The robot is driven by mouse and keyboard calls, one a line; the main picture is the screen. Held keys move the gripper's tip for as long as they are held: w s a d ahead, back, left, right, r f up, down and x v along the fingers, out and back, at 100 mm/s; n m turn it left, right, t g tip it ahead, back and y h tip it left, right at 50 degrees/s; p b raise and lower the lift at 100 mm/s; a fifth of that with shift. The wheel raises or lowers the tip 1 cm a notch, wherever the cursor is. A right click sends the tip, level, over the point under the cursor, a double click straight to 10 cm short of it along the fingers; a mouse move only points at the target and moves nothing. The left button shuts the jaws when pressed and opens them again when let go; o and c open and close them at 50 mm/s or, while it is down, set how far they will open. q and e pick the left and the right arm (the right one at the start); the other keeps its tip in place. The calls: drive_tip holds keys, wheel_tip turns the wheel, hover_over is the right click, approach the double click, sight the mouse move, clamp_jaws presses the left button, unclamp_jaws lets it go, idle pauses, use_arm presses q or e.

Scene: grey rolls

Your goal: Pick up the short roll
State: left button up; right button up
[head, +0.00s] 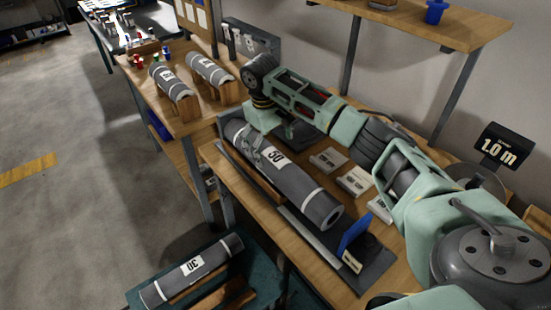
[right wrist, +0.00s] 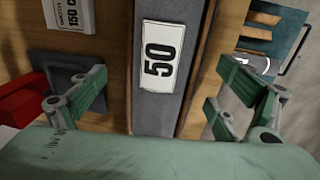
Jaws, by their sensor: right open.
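A long grey roll labelled 50 (head: 290,178) lies on the near wooden bench, with pale bands near its ends. My right gripper (head: 258,142) is over its far part. In the right wrist view the open fingers (right wrist: 158,80) are on either side of the roll marked 50 (right wrist: 185,100), with nothing held; contact cannot be told. A shorter grey roll labelled 30 (head: 208,260) lies on a dark green surface at lower left. Two more short banded rolls rest on wooden supports on the far bench, the left one (head: 168,76) and the right one (head: 212,69). My left gripper is not in view.
Several pale label cards (head: 328,160) lie behind the 50 roll. A blue upright piece (head: 353,233) stands near its close end. A 1.0 m sign (head: 503,148) is at right. A wooden shelf (head: 420,22) hangs above. The floor at left is clear.

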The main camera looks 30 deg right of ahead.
sight(273, 156)
drive_tip(key=f, duration=0.2)
drive_tip(key=f+p, duration=0.1)
drive_tip(key=shift+s+f, duration=0.3)
drive_tip(key=shift+f, duration=0.1)
drive_tip(key=shift+w+d+f, duration=0.1)
drive_tip(key=shift+d+f, duration=0.05)
drive_tip(key=shift+f, duration=0.5)
drive_tip(key=shift+w+d+f, duration=0.1)
drive_tip(key=shift+f, duration=0.5)
drive_tip(key=shift+s+f, duration=0.1)
drive_tip(key=c, duration=1.8)
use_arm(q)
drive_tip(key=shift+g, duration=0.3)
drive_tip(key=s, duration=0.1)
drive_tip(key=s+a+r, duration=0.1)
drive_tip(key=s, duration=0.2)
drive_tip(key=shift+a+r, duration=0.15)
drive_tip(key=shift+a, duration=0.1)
